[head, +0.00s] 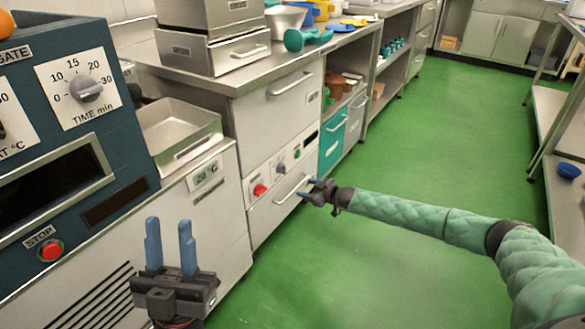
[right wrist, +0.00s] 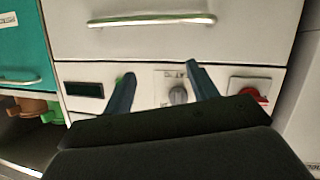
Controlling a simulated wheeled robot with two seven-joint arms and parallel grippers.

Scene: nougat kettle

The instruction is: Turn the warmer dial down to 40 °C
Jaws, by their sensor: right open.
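The warmer dial (head: 281,168) is a small grey knob on the white drawer unit's control panel, between a red knob (head: 259,189) and a dark display (head: 310,139). In the right wrist view, which looks upside down, the dial (right wrist: 178,95) sits between my right gripper's fingers (right wrist: 158,72), nearer the right finger. Its markings are too small to read. In the head view my right gripper (head: 306,189) is open in front of the unit, near the lower drawer handle. Contact with the dial cannot be told. My left gripper (head: 170,222) is open and empty at the lower left.
The lower drawer handle (right wrist: 150,20) and the red knob (right wrist: 248,97) are close to my right gripper. A blue machine (head: 75,130) with a time dial and red stop button (head: 50,250) stands at left. The green floor (head: 400,150) is clear.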

